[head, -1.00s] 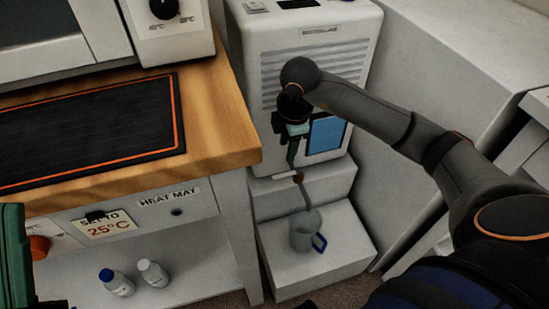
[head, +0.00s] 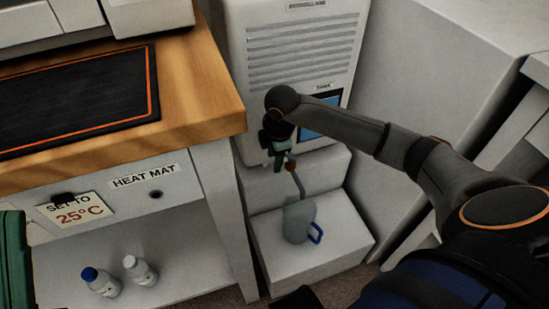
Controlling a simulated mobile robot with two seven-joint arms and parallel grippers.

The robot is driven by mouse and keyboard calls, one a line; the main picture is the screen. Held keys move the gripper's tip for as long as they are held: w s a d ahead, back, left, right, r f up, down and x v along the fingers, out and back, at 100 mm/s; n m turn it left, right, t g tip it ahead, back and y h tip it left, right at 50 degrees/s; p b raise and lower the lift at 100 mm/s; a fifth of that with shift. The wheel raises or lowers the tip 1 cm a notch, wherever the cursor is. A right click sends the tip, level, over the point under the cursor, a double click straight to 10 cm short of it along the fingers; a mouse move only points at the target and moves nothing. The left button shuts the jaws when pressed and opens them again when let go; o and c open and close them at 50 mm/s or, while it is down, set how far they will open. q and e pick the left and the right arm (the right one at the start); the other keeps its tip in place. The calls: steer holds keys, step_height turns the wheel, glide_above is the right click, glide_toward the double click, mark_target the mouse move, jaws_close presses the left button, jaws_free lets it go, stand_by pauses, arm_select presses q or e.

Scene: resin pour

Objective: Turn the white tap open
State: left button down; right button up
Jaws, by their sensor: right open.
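My right gripper (head: 281,157) points down in front of the white machine (head: 300,50), at the lower part of its front. Its jaws are open. The white tap cannot be made out clearly, as the gripper covers that spot. A small reddish-brown piece (head: 291,166) shows just below the fingers, with a thin grey spout or tube (head: 298,183) running down from it. A grey jug (head: 299,220) with a blue handle stands under it on a white step (head: 330,245).
A wooden bench (head: 190,125) with a black heat mat (head: 75,100) stands to the left. A blue-capped bottle (head: 100,282) and a white-capped bottle (head: 140,270) stand on its lower shelf. A large pale block (head: 440,70) stands close on the right.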

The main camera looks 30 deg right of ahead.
steer(key=shift+c, duration=0.3)
jaws_close()
stand_by(1.1)
